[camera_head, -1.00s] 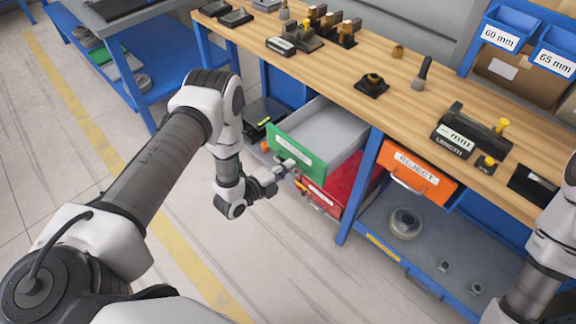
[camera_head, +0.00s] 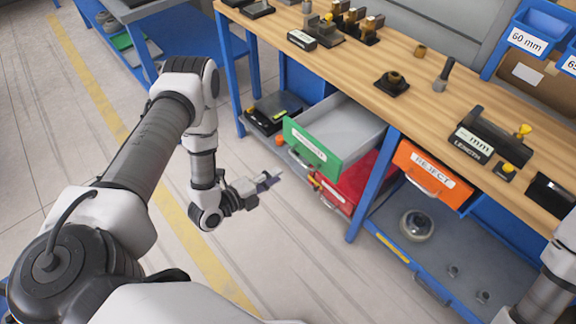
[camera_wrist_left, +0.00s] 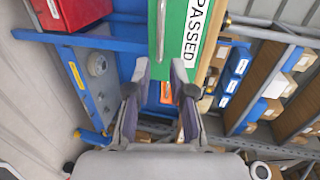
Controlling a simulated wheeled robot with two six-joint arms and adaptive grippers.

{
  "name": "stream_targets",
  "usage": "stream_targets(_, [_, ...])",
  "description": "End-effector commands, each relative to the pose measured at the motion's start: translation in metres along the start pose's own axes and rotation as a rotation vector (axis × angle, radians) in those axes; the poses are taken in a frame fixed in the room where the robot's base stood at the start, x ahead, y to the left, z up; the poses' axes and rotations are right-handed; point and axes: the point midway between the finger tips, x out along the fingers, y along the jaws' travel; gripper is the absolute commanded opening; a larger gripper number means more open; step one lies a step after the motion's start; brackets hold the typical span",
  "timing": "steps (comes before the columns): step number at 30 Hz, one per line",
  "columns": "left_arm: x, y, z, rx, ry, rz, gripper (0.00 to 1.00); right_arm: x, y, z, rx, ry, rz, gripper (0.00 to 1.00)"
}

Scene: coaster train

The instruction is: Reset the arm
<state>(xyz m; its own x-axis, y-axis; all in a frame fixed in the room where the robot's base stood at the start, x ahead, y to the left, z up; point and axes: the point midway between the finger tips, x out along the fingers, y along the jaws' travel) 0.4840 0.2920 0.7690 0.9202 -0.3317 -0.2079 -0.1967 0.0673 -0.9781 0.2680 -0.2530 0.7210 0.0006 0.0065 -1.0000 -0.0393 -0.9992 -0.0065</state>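My left arm comes in from the left in the head view. Its gripper (camera_head: 266,183) hangs over the floor, in front of and apart from the open green drawer (camera_head: 311,147). In the left wrist view the two fingers of the left gripper (camera_wrist_left: 160,82) stand apart with nothing between them. The green drawer front with its PASSED label (camera_wrist_left: 194,35) lies beyond the fingertips there. Part of my right arm shows at the lower right edge of the head view; its gripper is out of the frame.
The workbench (camera_head: 330,62) bears black fixtures and brass parts. The green drawer sticks out; a red drawer (camera_head: 345,188) lies below it. The orange REJECT drawer (camera_head: 432,174) is to the right. A lower shelf holds a roll (camera_head: 416,225). Floor in front is clear.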

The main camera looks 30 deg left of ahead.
Motion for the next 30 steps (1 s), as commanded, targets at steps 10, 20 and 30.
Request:
stream_targets(10, [-0.01,0.0,0.0,0.0,0.001,-0.001,0.22,0.0,0.0,0.0,0.0,0.0,0.0,0.4])
stream_targets(20, [-0.006,-0.006,-0.001,0.005,0.006,-0.012,0.22,0.0,0.0,0.0,0.0,0.0,0.0,0.4])
stream_targets(30, [-0.002,0.009,-0.093,-0.402,-0.016,0.485,0.22,0.0,0.0,0.0,0.0,0.0,0.0,0.4])
